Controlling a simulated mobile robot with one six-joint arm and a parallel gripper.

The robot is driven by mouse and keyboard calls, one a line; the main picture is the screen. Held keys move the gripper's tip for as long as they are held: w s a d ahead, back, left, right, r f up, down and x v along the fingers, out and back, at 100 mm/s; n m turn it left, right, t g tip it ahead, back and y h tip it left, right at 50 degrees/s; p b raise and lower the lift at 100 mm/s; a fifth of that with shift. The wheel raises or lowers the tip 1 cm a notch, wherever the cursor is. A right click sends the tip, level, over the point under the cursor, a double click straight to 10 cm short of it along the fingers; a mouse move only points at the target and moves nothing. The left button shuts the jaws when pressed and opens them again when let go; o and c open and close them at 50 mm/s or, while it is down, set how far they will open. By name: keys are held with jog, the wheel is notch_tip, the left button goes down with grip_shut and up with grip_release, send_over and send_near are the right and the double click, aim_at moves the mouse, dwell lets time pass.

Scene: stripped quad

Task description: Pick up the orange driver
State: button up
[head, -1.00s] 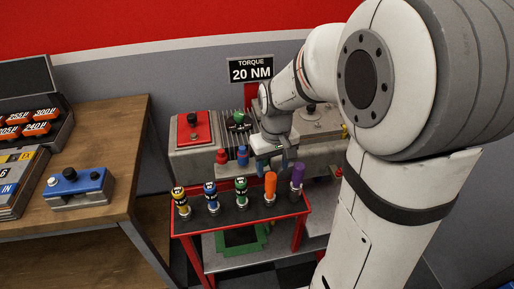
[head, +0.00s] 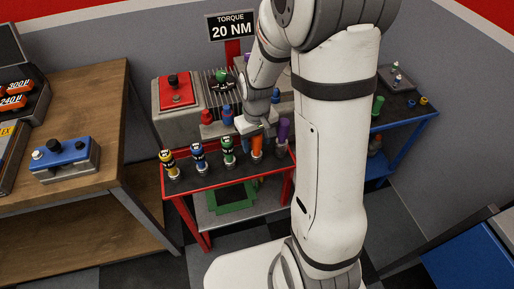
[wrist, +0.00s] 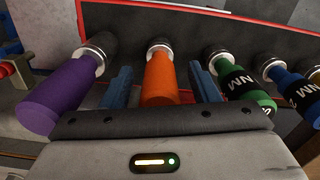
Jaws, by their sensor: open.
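The orange driver (head: 257,147) stands upright on the red-edged cart top (head: 212,178), between the green driver (head: 228,151) and the purple driver (head: 283,131). In the wrist view the orange driver (wrist: 160,79) lies between the two blue fingers of my gripper (wrist: 161,85), with a visible gap on each side. My gripper is open and holds nothing. In the wrist view the purple driver (wrist: 62,96) is left of the left finger, and the green driver (wrist: 242,92) is close to the right finger.
A blue driver (head: 200,157) and a yellow driver (head: 169,163) stand further left in the row. Grey machines with a red panel (head: 176,89) stand behind the cart. A wooden bench (head: 95,100) is at left, a blue cart (head: 405,118) at right.

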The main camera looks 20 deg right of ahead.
jog(key=shift+c, duration=0.3)
jog(key=c, duration=1.1)
